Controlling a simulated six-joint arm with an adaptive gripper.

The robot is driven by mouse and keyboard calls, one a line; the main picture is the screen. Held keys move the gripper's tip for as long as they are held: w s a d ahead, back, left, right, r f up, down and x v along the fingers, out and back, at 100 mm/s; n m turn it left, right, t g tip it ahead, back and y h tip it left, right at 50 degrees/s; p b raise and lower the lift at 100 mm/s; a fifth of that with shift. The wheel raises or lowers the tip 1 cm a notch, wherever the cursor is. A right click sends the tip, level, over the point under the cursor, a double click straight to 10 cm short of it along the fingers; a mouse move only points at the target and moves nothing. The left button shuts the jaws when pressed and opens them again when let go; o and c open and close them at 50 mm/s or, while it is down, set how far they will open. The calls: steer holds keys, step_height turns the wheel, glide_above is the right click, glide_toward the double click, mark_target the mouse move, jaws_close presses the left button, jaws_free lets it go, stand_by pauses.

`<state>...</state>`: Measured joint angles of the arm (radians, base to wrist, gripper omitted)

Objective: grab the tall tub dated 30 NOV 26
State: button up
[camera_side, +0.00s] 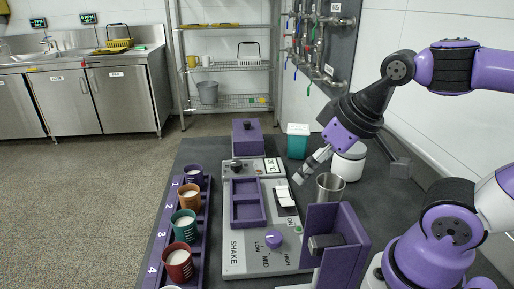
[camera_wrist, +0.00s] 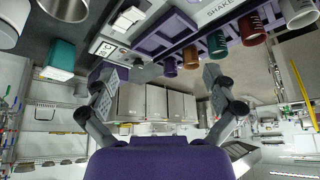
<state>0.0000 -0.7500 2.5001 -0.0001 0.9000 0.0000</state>
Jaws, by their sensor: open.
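No date 30 NOV 26 is readable on anything in either view, so I cannot tell which tub carries it. Several tubs stand upright in a purple numbered rack (camera_side: 207,222) at the left: a purple one (camera_side: 193,175), an orange one (camera_side: 189,197), a teal one (camera_side: 185,226) and a red one (camera_side: 179,264). They also show at the top of the wrist view, including the red tub (camera_wrist: 252,28). A separate teal container with a white lid (camera_side: 297,143) stands at the back. My gripper (camera_side: 309,168) is open and empty above the bench, right of the rack; its spread fingers (camera_wrist: 160,80) show in the wrist view.
A grey shaker panel (camera_side: 236,249) with a purple tray and dial lies between rack and arm. A steel cup (camera_side: 329,187), a white round container (camera_side: 348,164) and a purple holder (camera_side: 350,258) stand near my gripper. A purple box (camera_side: 247,139) stands at the back.

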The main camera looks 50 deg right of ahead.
steer(key=shift+w, duration=0.1)
steer(key=m+g+h, duration=0.3)
steer(key=m+h, duration=0.1)
steer(key=m, duration=0.7)
glide_above(299, 130)
steer(key=s+a, duration=0.1)
steer(key=a, duration=0.2)
step_height(299, 130, down, 4)
steer(key=shift+m, duration=0.3)
steer(key=x, duration=0.5)
steer(key=shift+s+d+f, duration=0.15)
steer(key=shift+d, duration=0.25)
steer(key=x, duration=0.5)
steer(key=shift+f, duration=0.25)
steer(key=c, duration=1.2)
